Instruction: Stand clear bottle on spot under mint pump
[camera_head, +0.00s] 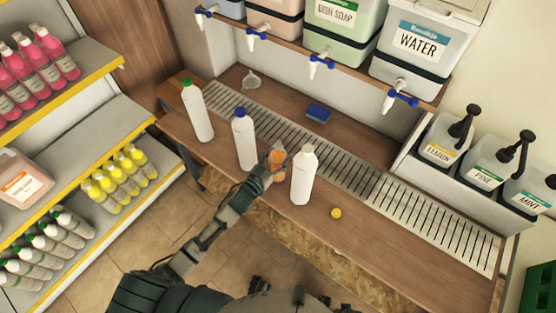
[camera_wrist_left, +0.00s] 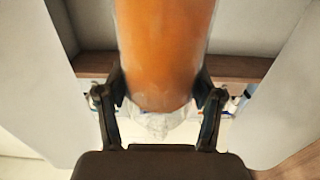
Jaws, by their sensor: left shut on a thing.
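The clear bottle (camera_head: 277,157) looks orange over most of its body and stands among the white bottles at the counter's front. My left gripper (camera_head: 268,167) is shut around it. In the left wrist view the orange body (camera_wrist_left: 165,50) fills the space between the fingertips (camera_wrist_left: 162,95), with a clear, whitish part below. The mint pump container (camera_head: 530,195) is at the far right, with a black pump head. The spot under it cannot be made out; the slatted drip tray (camera_head: 480,255) ends near there. My right gripper is not in view.
White bottles with a green cap (camera_head: 196,112), a blue cap (camera_head: 244,140) and a white cap (camera_head: 303,177) stand close by. A yellow cap (camera_head: 336,213), a blue sponge (camera_head: 318,112) and a funnel (camera_head: 251,80) lie on the counter. The counter's right part is clear.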

